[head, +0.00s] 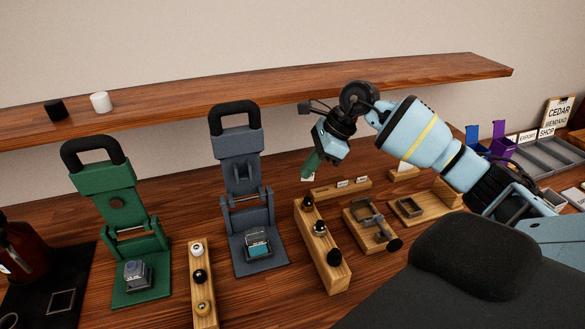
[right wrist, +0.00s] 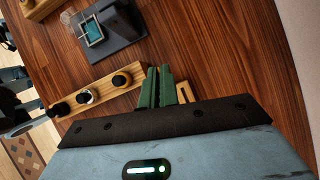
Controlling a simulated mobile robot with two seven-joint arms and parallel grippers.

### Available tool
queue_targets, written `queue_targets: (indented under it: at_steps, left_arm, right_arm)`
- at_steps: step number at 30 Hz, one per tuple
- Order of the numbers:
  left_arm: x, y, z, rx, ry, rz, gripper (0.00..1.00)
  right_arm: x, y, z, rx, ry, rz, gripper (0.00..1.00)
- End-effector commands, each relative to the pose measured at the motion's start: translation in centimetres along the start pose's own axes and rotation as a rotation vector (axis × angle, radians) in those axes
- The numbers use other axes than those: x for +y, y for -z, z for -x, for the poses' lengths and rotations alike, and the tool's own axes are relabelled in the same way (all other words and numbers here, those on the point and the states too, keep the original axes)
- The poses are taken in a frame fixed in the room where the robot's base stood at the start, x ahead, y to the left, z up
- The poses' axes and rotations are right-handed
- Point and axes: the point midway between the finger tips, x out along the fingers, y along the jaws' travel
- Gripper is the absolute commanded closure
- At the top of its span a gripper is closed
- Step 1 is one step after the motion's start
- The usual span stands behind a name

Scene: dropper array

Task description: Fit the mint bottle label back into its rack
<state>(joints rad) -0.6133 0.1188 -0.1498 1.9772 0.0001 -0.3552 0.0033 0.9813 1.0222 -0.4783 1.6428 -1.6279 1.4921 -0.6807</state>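My right gripper (head: 310,166) hangs above the table, left of a low wooden label rack (head: 326,192). Its green fingers are close together. A small white label (head: 308,178) shows at the fingertips in the head view and appears pinched between them; its print cannot be read. Several small white labels stand along the rack. In the right wrist view the gripper (right wrist: 158,72) has its green fingers almost touching, and the label cannot be made out. A slotted wooden piece (right wrist: 184,92) is partly hidden behind them. My left gripper is not in view.
A wooden block with dark and white knobs (head: 333,280) stands in front of the gripper. A grey press (head: 255,232) and a green press (head: 120,220) stand to the left. A wooden shelf (head: 250,90) runs behind. Grey trays (head: 550,157) lie at the right.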

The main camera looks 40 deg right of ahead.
Motion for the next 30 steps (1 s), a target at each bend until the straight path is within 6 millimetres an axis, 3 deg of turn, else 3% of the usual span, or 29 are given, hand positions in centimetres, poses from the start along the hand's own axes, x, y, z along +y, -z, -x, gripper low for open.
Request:
queue_targets:
  at_steps: [3, 11, 30]
  left_arm:
    - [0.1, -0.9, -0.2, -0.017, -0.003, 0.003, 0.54]
    - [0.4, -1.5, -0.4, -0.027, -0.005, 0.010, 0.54]
    - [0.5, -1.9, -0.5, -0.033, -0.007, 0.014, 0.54]
  right_arm:
    - [-1.4, 1.9, 0.0, 0.032, -0.041, 0.066, 1.00]
    - [-2.9, 4.3, 0.7, 0.076, -0.093, 0.172, 1.00]
    - [-3.1, 4.7, 0.6, 0.075, -0.102, 0.190, 1.00]
